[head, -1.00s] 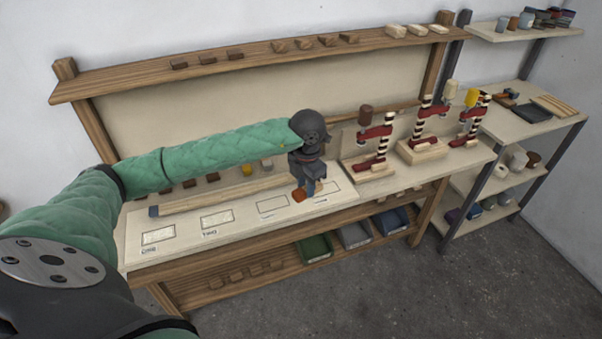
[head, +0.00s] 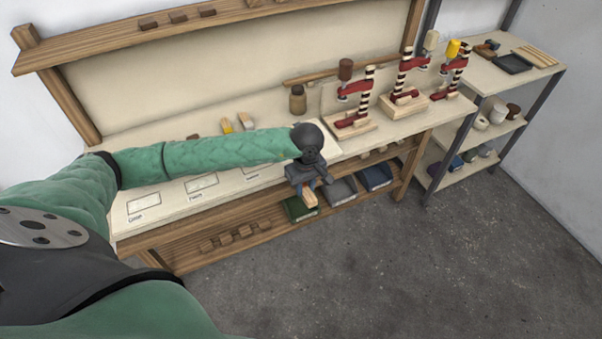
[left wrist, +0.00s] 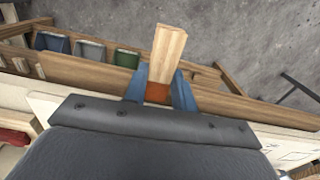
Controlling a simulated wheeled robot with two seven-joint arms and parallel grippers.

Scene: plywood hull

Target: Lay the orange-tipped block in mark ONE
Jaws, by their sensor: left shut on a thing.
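My left gripper (head: 307,188) is shut on the orange-tipped block (head: 309,199). In the head view it hangs in front of the bench's front edge, over the bin shelf, with the block's pale end showing. In the left wrist view the block (left wrist: 167,55) stands out from between the blue fingers, its orange part (left wrist: 158,92) at the fingers and its pale wood end pointing away. Mark ONE (head: 144,201) is the leftmost outlined rectangle on the pale strip and looks empty. The gripper is well to the right of it. My right gripper is not in view.
Mark TWO (head: 202,182) and a third outline (head: 257,173) lie between, partly under my arm. Red clamps (head: 352,120) stand at the bench's right. Green (head: 298,210), grey (head: 341,190) and blue (head: 376,177) bins sit on the lower shelf. A brown jar (head: 297,100) stands behind my arm.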

